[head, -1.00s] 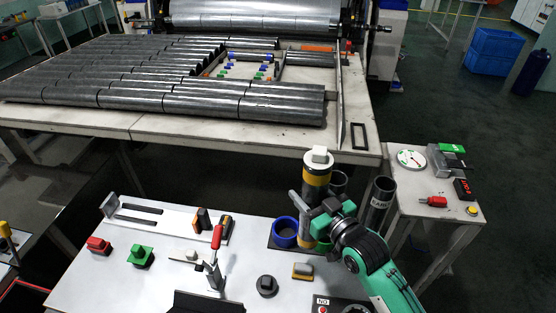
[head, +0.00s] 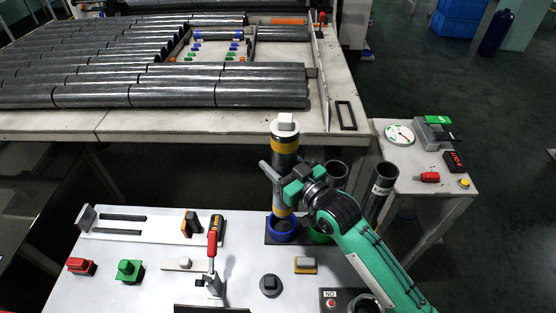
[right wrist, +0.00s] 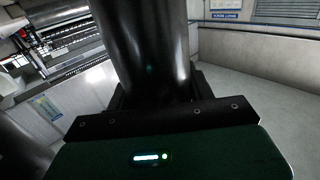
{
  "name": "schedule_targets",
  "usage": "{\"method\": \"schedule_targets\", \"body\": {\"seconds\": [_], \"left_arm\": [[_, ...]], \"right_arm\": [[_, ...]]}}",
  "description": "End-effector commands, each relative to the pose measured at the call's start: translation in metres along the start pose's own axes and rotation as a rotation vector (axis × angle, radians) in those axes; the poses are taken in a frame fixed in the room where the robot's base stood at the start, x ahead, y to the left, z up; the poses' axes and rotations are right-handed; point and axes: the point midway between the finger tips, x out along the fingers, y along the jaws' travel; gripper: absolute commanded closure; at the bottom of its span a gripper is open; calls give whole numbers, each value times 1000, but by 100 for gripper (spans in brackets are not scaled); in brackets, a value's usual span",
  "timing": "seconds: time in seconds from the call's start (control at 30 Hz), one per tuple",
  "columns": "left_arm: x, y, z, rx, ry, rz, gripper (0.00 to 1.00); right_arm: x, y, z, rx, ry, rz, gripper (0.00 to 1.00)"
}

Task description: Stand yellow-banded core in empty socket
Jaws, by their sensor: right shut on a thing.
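The yellow-banded core (head: 285,145) stands upright in the head view, dark with yellow bands and a white cap with a square knob on top. My right gripper (head: 284,181) is shut around its middle. The core's lower end is over the blue-rimmed socket (head: 282,229); I cannot tell whether it is inside the ring or just above it. In the right wrist view the core's dark, shiny side (right wrist: 145,50) fills the space in front of the gripper. My left gripper is not in view.
A dark tube (head: 337,172) and a labelled dark tube (head: 380,190) stand to the right, close to my right arm. A green-rimmed socket (head: 319,236) is partly hidden by the arm. A red-handled clamp (head: 212,250) stands left on the white bench (head: 150,260).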

Motion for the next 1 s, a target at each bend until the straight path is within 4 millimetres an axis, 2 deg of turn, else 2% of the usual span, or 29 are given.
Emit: {"method": "schedule_targets", "body": {"seconds": [0.17, 0.4, 1.0], "left_arm": [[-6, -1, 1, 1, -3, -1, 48], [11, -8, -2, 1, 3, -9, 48], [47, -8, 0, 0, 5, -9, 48]], "right_arm": [[0, 0, -2, -2, -1, 0, 76], [-1, 0, 22, -2, -1, 0, 76], [-1, 0, 82, -2, 0, 0, 76]]}}
